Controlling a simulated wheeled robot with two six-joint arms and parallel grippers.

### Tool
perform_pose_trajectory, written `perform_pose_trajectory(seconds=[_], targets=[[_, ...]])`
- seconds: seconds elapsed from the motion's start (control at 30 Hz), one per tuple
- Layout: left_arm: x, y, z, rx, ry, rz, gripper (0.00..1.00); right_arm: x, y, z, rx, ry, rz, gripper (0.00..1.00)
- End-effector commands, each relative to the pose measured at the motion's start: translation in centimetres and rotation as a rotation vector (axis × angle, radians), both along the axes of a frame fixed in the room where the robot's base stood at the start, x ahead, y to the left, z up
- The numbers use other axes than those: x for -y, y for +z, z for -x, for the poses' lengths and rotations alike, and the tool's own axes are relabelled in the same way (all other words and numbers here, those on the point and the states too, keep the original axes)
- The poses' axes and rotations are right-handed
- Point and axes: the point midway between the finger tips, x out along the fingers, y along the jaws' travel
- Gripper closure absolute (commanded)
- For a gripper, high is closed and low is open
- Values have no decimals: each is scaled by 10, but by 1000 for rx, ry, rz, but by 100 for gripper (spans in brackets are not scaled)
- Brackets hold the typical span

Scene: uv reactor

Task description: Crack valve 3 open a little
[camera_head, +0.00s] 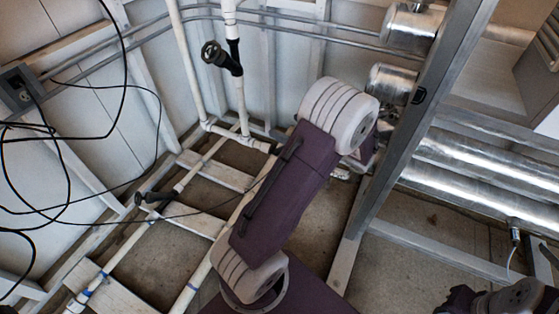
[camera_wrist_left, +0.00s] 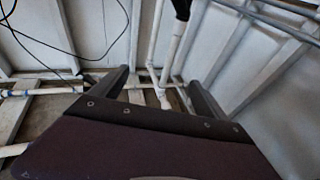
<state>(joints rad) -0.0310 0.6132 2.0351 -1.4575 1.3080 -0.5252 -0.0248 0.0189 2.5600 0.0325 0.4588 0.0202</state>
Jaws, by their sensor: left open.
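A black valve with a round handle (camera_head: 213,53) sits on the white vertical pipe at upper middle. A second black valve (camera_head: 152,197) is on a low white pipe at left; what seems to be its handle shows in the left wrist view (camera_wrist_left: 90,78). I see no number on either, so I cannot tell which is valve 3. My left gripper (camera_wrist_left: 158,76) is open and empty, its two dark fingers apart with white pipework beyond them. In the head view it is mostly hidden behind my purple arm. Dark parts at the lower right edge look like my right gripper (camera_head: 460,299), cut off.
A diagonal grey metal beam (camera_head: 418,120) stands right of my left arm, with shiny cylinders (camera_head: 470,165) behind it. Loose black cables (camera_head: 75,150) hang at left. White pipes and wooden floor frames fill the corner.

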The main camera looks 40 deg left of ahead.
Motion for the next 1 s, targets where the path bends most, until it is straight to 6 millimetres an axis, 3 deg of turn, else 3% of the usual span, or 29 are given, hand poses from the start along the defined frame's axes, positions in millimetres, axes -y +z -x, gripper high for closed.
perform_pose_trajectory(seconds=[0.2, 0.4, 0.6, 1.0], targets=[[13, -25, 44, 33, 129, 151, 14, 0, -1, 0, 0, 0, 0, 72], [26, -48, 70, 55, 222, 251, 14, 0, -1, 0, 0, 0, 0, 72], [33, -59, 78, 71, 261, 294, 14, 0, -1, 0, 0, 0, 0, 72], [33, -60, 78, 72, 262, 296, 14, 0, -1, 0, 0, 0, 0, 72]])
